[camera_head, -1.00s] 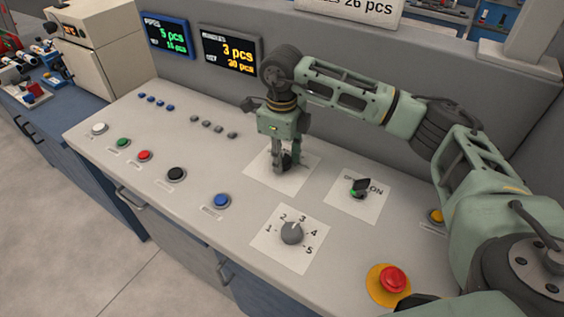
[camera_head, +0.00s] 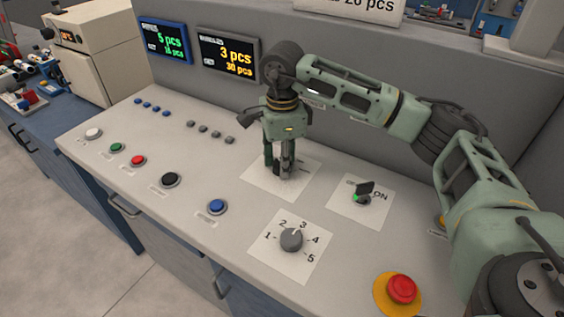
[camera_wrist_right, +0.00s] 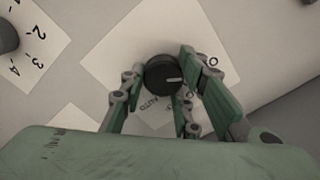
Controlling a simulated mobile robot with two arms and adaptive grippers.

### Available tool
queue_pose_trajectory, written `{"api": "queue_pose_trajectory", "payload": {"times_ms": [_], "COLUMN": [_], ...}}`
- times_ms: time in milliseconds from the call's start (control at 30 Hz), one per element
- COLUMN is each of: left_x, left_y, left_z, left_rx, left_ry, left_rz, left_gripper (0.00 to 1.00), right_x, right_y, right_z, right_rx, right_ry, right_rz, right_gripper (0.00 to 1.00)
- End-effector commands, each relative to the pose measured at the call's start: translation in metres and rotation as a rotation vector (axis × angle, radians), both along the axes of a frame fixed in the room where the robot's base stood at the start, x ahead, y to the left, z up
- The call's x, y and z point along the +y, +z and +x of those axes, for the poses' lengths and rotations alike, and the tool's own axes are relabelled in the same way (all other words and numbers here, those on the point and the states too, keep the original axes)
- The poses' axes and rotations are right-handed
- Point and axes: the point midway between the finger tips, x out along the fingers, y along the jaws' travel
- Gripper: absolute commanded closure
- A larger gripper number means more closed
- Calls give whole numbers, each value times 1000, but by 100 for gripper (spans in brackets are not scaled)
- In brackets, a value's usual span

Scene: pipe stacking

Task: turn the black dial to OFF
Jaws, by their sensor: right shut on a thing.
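The black dial (camera_wrist_right: 163,74) sits on a white card (camera_wrist_right: 105,62) on the sloped panel. Its pale pointer mark points to the right in the right wrist view. The card reads AUTO below the dial, and an O shows at the right; other lettering is hidden by the fingers. My right gripper (camera_head: 280,172) is shut on the dial from above, with its fingers (camera_wrist_right: 176,98) around the sides. In the head view the fingers mostly hide the dial. My left gripper is not in view.
A grey numbered knob (camera_head: 291,239) is in front, and a red emergency button (camera_head: 401,289) is at the front right. Several coloured buttons lie left. Two displays (camera_head: 228,54) stand behind.

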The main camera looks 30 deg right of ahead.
Motion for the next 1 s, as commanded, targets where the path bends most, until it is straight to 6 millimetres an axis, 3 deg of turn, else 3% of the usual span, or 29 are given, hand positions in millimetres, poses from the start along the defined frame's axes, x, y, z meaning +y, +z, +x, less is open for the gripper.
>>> {"api": "queue_pose_trajectory", "payload": {"times_ms": [467, 500, 600, 1000], "left_x": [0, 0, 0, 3], "left_y": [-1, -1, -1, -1], "left_z": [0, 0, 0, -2], "left_rx": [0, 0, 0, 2], "left_ry": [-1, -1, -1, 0], "left_rz": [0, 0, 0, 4], "left_gripper": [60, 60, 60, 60], "right_x": [2, 2, 2, 0], "right_y": [-3, -3, -3, 3], "right_z": [-4, -4, -4, -1], "right_rx": [15, 15, 14, 5], "right_ry": [22, 22, 20, 14], "right_rz": [0, 0, 1, 0], "right_gripper": [97, 67, 59, 57]}}
